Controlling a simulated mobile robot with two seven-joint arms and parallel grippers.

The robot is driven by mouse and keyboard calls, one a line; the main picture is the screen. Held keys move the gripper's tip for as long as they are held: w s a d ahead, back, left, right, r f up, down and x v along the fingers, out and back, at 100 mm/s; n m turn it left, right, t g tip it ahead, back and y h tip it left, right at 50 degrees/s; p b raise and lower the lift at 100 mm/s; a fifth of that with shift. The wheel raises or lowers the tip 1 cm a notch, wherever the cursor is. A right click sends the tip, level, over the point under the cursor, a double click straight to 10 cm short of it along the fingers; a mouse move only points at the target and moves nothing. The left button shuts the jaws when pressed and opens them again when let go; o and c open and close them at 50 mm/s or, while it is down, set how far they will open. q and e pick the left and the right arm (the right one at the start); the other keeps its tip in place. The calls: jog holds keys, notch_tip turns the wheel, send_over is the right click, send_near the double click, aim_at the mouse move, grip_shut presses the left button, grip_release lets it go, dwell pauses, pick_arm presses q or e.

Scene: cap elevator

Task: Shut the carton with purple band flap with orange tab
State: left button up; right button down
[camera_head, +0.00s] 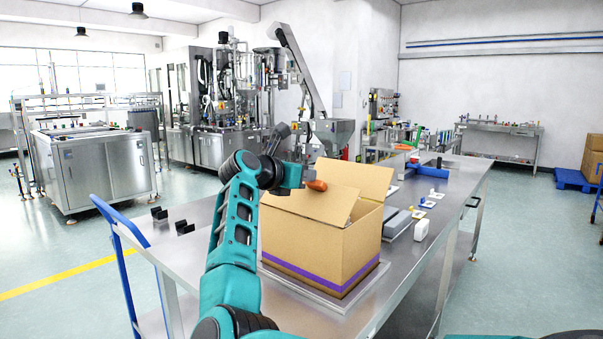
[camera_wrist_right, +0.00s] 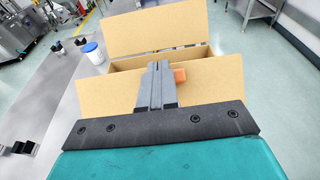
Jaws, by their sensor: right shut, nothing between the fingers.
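The carton (camera_head: 315,248) is brown with a purple band (camera_head: 305,275) near its bottom, and stands on the steel table. One flap (camera_head: 362,177) rises at its right; another flap (camera_head: 322,204) stands tilted up nearer the left, with the orange tab (camera_head: 316,185) at its upper edge. My right gripper (camera_head: 307,163) is shut and empty, right by the tab. In the right wrist view the shut fingers (camera_wrist_right: 156,78) lie in front of the tab's flap (camera_wrist_right: 210,85), with the orange tab (camera_wrist_right: 180,75) just right of them. I cannot tell whether they touch. My left gripper is not in view.
The steel table (camera_head: 195,215) has black holders (camera_head: 185,228) on the left. A grey block (camera_head: 397,225) and a white piece (camera_head: 421,230) lie right of the carton. A white tub (camera_wrist_right: 95,52) stands beside the carton in the right wrist view.

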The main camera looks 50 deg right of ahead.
aim_at(320, 181)
jog(key=shift+w+d+f+y, duration=0.15)
jog(key=shift+d+y, duration=0.25)
jog(key=shift+d, duration=0.2)
jog(key=shift+s+d+f+y, duration=0.15)
jog(key=shift+d+y, duration=0.25)
jog(key=shift+d, duration=0.2)
jog(key=shift+x, duration=1.45)
jog(key=shift+w+d+f+y, duration=0.1)
jog(key=shift+d+f+y, duration=0.2)
jog(key=shift+f+y, duration=0.35)
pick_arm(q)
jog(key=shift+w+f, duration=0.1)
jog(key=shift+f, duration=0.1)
pick_arm(e)
jog(key=shift+d+f, duration=0.4)
jog(key=shift+f, duration=0.05)
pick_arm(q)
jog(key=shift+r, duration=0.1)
pick_arm(e)
jog(key=shift+r, duration=0.15)
